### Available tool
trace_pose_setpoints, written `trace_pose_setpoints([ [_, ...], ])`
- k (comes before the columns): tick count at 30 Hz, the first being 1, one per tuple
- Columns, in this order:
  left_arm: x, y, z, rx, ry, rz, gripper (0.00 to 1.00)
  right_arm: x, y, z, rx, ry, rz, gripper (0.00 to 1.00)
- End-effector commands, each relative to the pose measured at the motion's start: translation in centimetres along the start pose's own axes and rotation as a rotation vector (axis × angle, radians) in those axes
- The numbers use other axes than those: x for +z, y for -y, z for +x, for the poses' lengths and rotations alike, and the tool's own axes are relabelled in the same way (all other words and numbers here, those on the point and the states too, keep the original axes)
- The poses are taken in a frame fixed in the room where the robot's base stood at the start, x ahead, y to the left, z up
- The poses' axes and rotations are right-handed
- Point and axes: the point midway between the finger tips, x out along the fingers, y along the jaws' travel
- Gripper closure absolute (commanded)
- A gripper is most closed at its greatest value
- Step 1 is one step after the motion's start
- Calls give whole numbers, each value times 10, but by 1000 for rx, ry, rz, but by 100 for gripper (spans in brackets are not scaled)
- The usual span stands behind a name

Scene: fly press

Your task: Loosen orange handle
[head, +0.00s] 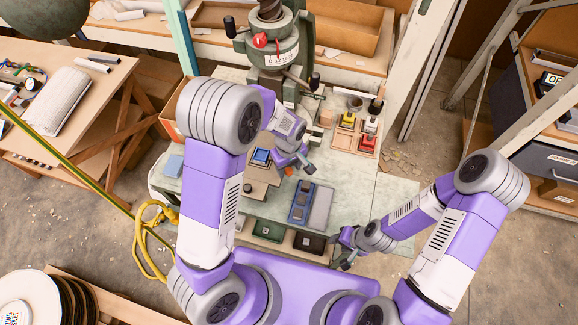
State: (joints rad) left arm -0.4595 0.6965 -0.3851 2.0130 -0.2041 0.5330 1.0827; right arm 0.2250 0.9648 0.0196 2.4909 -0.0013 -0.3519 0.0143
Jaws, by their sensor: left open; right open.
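The green fly press (285,52) stands at the back of the pale worktable (345,185). My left gripper (307,168) is open above the middle of the worktable, well in front of and below the handle, touching nothing that I can make out. My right gripper (342,262) is open low near the table's front edge, far from the press head. The press's base is partly hidden by my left arm.
Dark bins (309,243) line the front edge. Dark-knobbed press arms (315,80) stick out.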

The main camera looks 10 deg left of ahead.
Motion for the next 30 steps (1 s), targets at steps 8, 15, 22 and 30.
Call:
trace_pose_setpoints([
  [8,0,0,8,1,0,1,48,0,0,0,0,-1,0,57],
  [15,0,0,8,1,0,1,69,0,0,0,0,-1,0,57],
  [22,0,0,7,1,0,1,100,0,0,0,0,-1,0,57],
  [30,0,-1,7,1,0,-1,100,0,0,0,0,-1,0,57],
])
